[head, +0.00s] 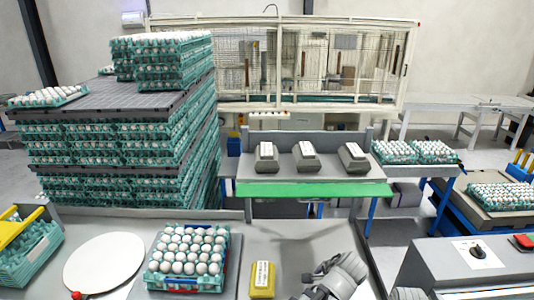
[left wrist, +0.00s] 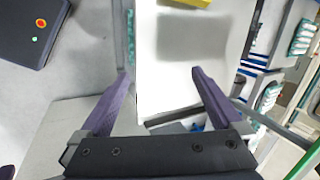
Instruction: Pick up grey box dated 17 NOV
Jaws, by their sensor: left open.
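Three grey egg boxes with white labels stand in a row on the green-edged shelf in the head view: left box (head: 267,163), middle box (head: 306,162), right box (head: 354,163). The label dates are too small to read, so I cannot tell which is 17 NOV. My left gripper (left wrist: 160,85) shows its two fingers spread wide in the left wrist view, with nothing between them but a pale surface beyond. A grey arm end of mine (head: 335,278) is low in the head view, away from the boxes; its jaw state is unclear.
A yellow box (head: 262,281) and an egg tray (head: 187,252) sit on the near table. A tall stack of egg trays (head: 110,150) stands at left. The shelf's green front edge (head: 315,190) and a control panel (head: 470,250) are also present. More egg trays lie at right.

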